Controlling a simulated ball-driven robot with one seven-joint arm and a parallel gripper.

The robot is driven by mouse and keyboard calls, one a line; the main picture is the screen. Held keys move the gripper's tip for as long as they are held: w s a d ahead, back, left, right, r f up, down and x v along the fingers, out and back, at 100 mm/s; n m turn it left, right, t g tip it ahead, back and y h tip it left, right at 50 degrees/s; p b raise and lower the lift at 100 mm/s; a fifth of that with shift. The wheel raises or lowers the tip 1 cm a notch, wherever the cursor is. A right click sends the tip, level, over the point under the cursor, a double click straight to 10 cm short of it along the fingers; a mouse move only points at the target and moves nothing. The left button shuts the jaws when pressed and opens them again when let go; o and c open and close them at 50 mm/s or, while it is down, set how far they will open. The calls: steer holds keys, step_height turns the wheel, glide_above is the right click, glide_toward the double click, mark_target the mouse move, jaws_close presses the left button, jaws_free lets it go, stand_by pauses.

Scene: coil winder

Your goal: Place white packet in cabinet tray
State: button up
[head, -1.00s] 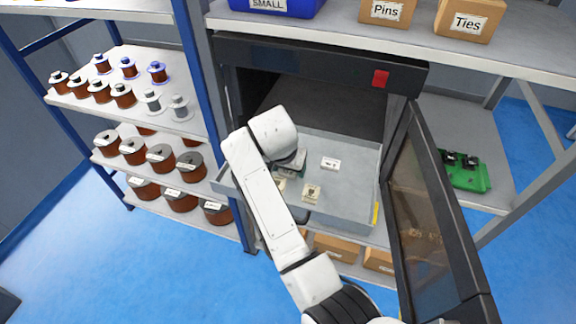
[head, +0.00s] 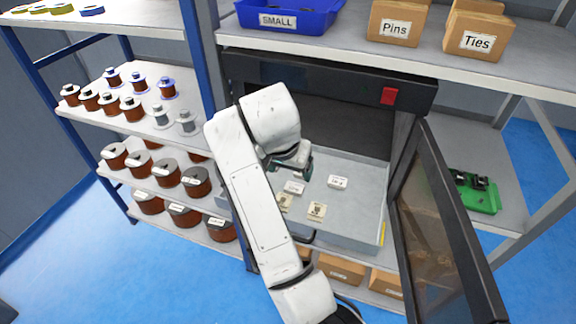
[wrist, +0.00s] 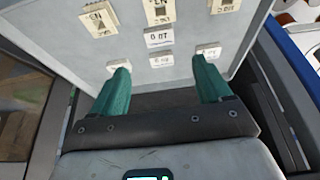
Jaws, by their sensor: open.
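The cabinet tray (head: 352,222) is a grey, shallow, pulled-out tray, also filling the upper wrist view (wrist: 70,50). White packets lie flat in it: one (head: 338,181) to the right and one (head: 294,187) just below my gripper (head: 300,168). The wrist view shows white packets at the middle (wrist: 158,38), between the fingers (wrist: 161,61), by the right fingertip (wrist: 208,51) and by the left fingertip (wrist: 118,66). My gripper (wrist: 160,76) is open over the tray, with nothing visibly held between its teal fingers. My arm hides the tray's left part.
Beige packets (head: 317,210) lie toward the tray's front. The cabinet's glazed door (head: 440,225) stands open at the right. A shelf of wire spools (head: 165,175) is at the left. A blue bin (head: 285,18) and cardboard boxes (head: 395,22) sit above.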

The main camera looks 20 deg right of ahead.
steer(key=shift+v, duration=1.15)
steer(key=shift+c, duration=0.4)
